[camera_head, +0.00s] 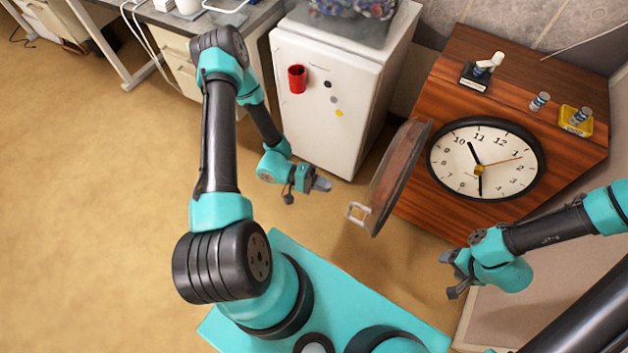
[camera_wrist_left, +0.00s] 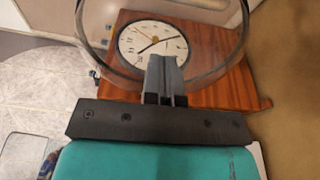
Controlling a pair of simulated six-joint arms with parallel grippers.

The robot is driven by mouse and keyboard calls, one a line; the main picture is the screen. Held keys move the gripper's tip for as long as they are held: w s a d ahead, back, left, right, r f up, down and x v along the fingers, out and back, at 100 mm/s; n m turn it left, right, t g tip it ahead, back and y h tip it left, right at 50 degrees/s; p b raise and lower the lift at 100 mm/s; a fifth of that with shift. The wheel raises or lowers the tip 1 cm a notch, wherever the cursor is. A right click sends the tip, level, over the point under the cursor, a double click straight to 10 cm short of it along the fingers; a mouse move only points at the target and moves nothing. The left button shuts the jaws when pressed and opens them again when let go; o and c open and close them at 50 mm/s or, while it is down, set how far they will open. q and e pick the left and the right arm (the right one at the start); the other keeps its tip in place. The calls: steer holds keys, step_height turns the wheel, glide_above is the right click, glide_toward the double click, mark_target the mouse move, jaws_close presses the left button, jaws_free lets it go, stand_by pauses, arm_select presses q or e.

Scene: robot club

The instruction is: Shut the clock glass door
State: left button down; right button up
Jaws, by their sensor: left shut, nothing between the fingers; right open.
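A wooden clock cabinet (camera_head: 440,90) carries a round white clock face (camera_head: 462,165) with a black rim. Its round glass door (camera_head: 398,180) stands swung open to the left of the face, with a metal handle (camera_head: 358,213) at its free edge. My left gripper (camera_head: 322,184) is shut and empty, to the left of the door and apart from it. In the left wrist view the gripper (camera_wrist_left: 165,70) overlaps the door's ring (camera_wrist_left: 240,40), with the clock face (camera_wrist_left: 150,43) behind. My right gripper (camera_head: 450,275) is open and empty, below the cabinet's front.
A small white fridge (camera_head: 318,125) with a red cup (camera_head: 297,78) on its front stands behind my left gripper. Small bottles (camera_head: 540,101) and a yellow tray (camera_head: 576,122) sit on the cabinet top. The floor (camera_head: 90,200) at the left is clear.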

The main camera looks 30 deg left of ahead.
arm_select(q)
steer(key=s+d, duration=0.1)
steer(key=d, duration=0.6)
steer(key=shift+s, duration=0.1)
